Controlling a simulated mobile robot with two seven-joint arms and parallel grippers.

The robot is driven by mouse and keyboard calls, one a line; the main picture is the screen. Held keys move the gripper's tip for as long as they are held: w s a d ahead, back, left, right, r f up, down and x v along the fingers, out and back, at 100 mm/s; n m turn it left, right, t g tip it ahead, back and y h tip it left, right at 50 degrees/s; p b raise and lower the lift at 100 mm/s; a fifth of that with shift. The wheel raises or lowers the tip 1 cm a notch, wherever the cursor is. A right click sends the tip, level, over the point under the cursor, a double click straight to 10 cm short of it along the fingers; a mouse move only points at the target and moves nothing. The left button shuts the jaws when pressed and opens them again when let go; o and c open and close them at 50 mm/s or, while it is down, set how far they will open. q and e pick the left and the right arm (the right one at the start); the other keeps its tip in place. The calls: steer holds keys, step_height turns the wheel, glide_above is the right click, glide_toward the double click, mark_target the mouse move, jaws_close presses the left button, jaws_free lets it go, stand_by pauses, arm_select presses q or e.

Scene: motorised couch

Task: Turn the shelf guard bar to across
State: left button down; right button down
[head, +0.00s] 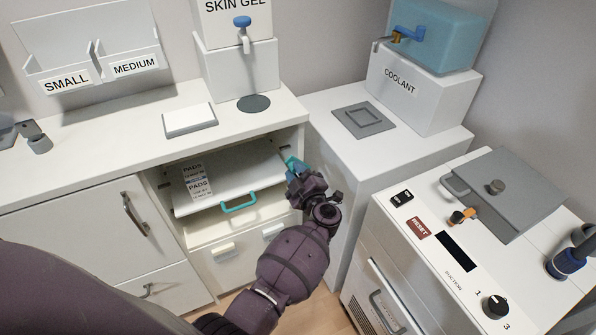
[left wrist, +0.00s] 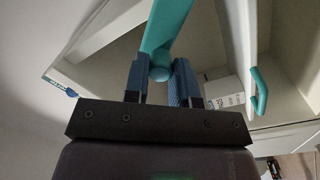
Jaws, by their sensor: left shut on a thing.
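The shelf guard bar is teal. In the head view only a short piece of the guard bar (head: 292,162) shows at the right side of the open shelf bay, and my gripper hides the rest. In the left wrist view the bar (left wrist: 166,28) runs up from between the fingers, with a rounded end at the jaws. My left gripper (head: 298,174) is shut on the bar; its blue fingers (left wrist: 160,80) sit on both sides of that rounded end. I cannot tell the bar's exact angle across the bay. My right gripper is not in view.
The white shelf board (head: 235,172) with a teal handle (head: 238,204) carries pads packs (head: 198,188). Drawers lie below it. A coolant tank (head: 432,38) on a lower counter and a control console (head: 460,248) stand to the right. A strip of floor shows between the cabinets.

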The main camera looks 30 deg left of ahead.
arm_select(q)
steer(key=shift+f, duration=0.1)
steer(key=c, duration=0.9)
jaws_free()
steer(key=shift+c, duration=0.2)
